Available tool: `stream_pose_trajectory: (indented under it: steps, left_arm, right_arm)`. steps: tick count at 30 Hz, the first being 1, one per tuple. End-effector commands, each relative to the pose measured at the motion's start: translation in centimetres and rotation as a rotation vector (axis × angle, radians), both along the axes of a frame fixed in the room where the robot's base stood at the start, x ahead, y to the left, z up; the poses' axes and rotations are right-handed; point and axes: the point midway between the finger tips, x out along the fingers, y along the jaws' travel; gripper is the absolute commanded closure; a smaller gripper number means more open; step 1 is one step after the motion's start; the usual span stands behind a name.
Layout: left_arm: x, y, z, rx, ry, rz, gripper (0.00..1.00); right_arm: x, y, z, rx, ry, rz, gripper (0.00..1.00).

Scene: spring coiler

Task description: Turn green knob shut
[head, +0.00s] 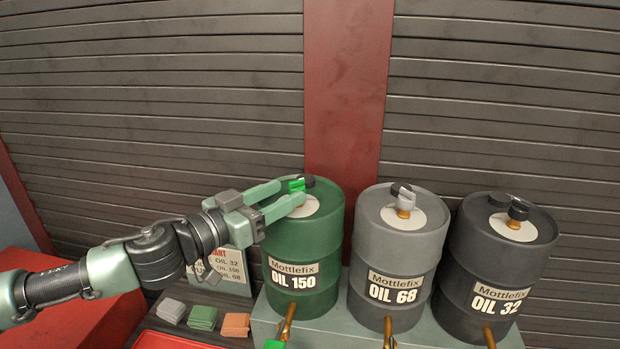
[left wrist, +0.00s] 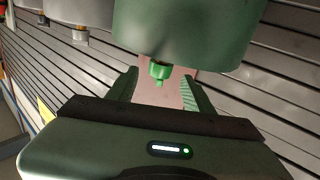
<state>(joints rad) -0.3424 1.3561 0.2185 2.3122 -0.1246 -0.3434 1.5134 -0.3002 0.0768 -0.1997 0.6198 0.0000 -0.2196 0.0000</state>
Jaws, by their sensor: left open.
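The green knob (head: 296,185) stands on top of the green drum (head: 330,215), which is labelled OIL 150. My left gripper (head: 291,193) reaches in from the left over the drum top, with its fingers open beside the knob and partly covering it. In the left wrist view the green knob (left wrist: 160,71) shows between the two open fingers (left wrist: 160,85), nearer their tips, with gaps on both sides. The green drum (left wrist: 190,35) fills the upper part of that view. I cannot tell how far the knob is turned. My right gripper is not in view.
A grey drum (head: 400,245) with a grey knob and a black drum (head: 500,265) with a black knob stand to the right. Brass spouts (head: 388,330) stick out at the front. Folded cloths (head: 203,317) and a sign (head: 228,268) sit at left. A slatted wall is behind.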

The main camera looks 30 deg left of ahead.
Motion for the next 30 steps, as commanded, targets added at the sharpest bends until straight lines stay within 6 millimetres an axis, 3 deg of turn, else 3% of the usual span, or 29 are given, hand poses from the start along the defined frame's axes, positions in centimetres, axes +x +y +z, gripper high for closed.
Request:
stream_pose_trajectory:
  steps: [4,12,21,30]
  left_arm:
    - [0.8,-0.2,0.3,-0.002,-0.006,0.002,0.48]
    - [2.1,-0.7,0.3,0.003,-0.005,-0.001,0.48]
    - [5.0,-1.7,0.7,0.000,-0.004,0.001,0.48]
    - [6.8,-2.4,0.1,0.003,-0.001,0.001,0.48]
  right_arm:
    - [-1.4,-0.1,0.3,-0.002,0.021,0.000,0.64]
    - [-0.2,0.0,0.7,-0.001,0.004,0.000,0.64]
    - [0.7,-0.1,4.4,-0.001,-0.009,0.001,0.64]
    - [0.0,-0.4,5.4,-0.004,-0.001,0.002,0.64]
